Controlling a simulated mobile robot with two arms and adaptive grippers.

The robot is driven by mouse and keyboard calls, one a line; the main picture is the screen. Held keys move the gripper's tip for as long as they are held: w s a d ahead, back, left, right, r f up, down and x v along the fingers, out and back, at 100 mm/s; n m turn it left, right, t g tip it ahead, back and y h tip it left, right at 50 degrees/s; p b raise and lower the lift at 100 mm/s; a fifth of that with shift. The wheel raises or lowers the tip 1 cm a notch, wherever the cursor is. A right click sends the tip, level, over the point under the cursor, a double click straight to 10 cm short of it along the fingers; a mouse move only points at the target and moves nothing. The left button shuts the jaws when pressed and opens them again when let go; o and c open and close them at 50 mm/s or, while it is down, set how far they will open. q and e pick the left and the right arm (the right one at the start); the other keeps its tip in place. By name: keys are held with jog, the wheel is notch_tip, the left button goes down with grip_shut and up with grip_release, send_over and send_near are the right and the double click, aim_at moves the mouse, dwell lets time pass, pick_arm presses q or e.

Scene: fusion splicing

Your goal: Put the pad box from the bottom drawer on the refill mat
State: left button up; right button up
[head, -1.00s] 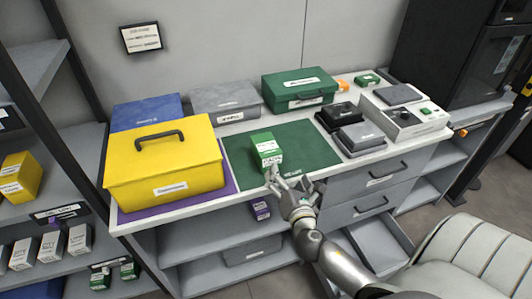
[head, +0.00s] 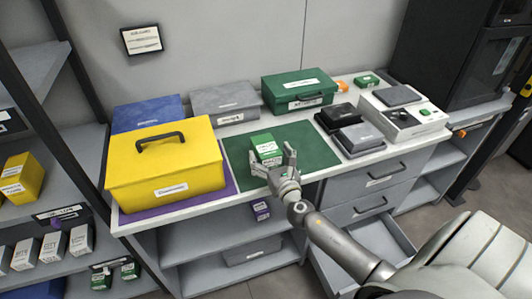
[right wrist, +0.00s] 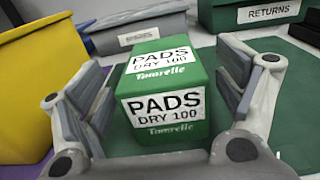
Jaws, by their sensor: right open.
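The pad box (head: 265,144) is green with white labels reading "PADS DRY 100". It stands on the green mat (head: 315,152), near its left part. My right gripper (head: 273,158) is open at the near side of the box. In the right wrist view the box (right wrist: 160,108) sits between the spread fingers (right wrist: 160,85), with a gap on the left; whether the right finger touches it I cannot tell. The bottom drawer (head: 383,240) is pulled out, and the part of its inside that shows looks empty. My left gripper is not in view.
A yellow case (head: 165,165) stands close on the left, on a purple mat (head: 178,210). A grey bin (head: 225,102) and a green returns box (head: 300,92) are behind. Dark and grey small boxes (head: 360,137) stand right. The right part of the green mat is clear.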

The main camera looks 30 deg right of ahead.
aim_at(266, 145)
jog(key=x, duration=0.4)
jog(key=shift+f, duration=0.15)
jog(key=shift+c, duration=0.4)
jog(key=c, duration=0.9)
jog(key=shift+c, duration=0.6)
jog(key=shift+d, duration=0.1)
